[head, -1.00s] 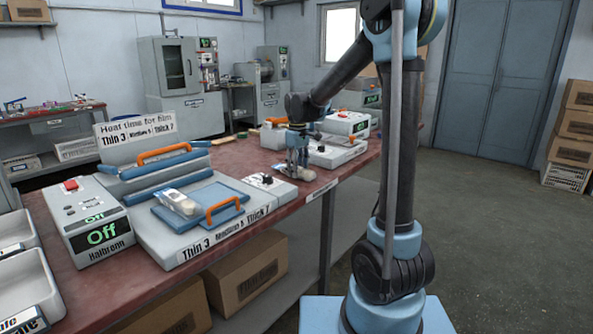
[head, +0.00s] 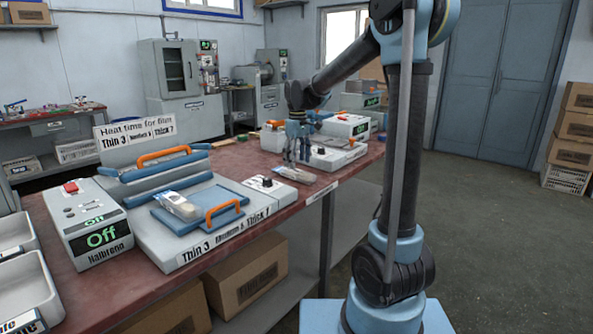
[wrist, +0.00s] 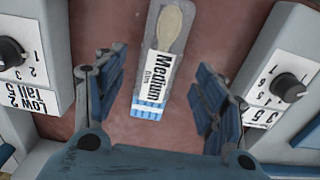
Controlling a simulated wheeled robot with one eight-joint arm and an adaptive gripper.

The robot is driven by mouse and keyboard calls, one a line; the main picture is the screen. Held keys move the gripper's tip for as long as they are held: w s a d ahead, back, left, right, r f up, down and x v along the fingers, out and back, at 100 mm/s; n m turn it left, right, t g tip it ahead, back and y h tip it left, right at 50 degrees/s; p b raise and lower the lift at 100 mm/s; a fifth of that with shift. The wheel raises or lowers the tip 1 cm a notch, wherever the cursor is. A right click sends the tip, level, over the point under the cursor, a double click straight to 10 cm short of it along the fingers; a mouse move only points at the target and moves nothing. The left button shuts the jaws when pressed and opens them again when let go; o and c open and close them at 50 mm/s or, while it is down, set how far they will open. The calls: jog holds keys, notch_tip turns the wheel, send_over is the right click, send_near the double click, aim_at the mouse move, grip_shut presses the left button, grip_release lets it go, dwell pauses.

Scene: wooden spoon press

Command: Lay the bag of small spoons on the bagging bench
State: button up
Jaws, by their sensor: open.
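A clear bag (head: 295,175) lies on the red bench top (head: 262,165) between two grey sealing machines. In the wrist view the bag (wrist: 160,70) holds a pale wooden spoon and a label reading "Medium". My gripper (head: 298,160) is above this bag with its fingers apart. In the wrist view the open gripper (wrist: 162,62) has one finger on each side of the bag, with gaps between. A second bag (head: 178,204) lies on the blue plate of the nearer sealing machine (head: 165,245); its label is too small to read. I cannot tell which bag holds small spoons.
An orange-handled lid (head: 155,165) stands behind the nearer machine's plate. A grey control box (head: 90,225) reading "Off" is at its left, with white trays (head: 25,285) in front. The farther machine (head: 330,155) stands beyond my gripper.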

aim_at(297, 171)
notch_tip(297, 171, up, 6)
jog(key=s+d+m, duration=0.3)
jog(key=s+d, duration=0.6)
jog(key=s+d+f+m, duration=0.2)
jog(key=s+d+f, duration=0.2)
jog(key=s+f, duration=0.2)
jog(key=s+d+f+m+t, duration=0.1)
jog(key=s+d+f, duration=0.3)
jog(key=s, duration=0.5)
jog(key=s+d+f+m+t, duration=0.1)
jog(key=s+d+f+m, duration=0.3)
jog(key=s+f, duration=0.4)
jog(key=shift+d, duration=0.35)
jog(key=shift+s+f, duration=0.1)
jog(key=shift+s, duration=0.05)
